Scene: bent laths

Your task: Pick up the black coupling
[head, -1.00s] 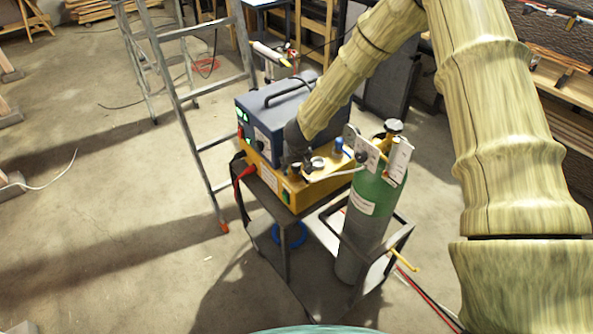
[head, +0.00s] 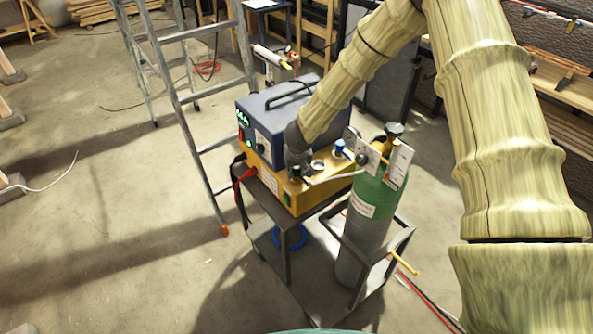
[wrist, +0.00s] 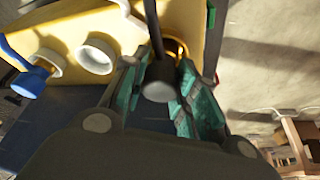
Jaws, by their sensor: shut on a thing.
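The black coupling (wrist: 158,88) sits between the teal fingers of my gripper (wrist: 162,98) in the wrist view, with a dark hose running up from it. My gripper is shut on it. A ring-shaped yellow part (wrist: 177,48) shows just behind it; I cannot tell whether the coupling is still seated or clear of the panel. In the head view my gripper (head: 297,163) is at the front of the yellow unit (head: 285,190), and the coupling is mostly hidden there.
A pale open ring (wrist: 96,55) and a blue coupling (wrist: 30,80) are beside my gripper. The blue-grey box (head: 275,115) rises behind. A green and grey gas cylinder (head: 368,215) stands close on the right, a ladder (head: 190,120) on the left.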

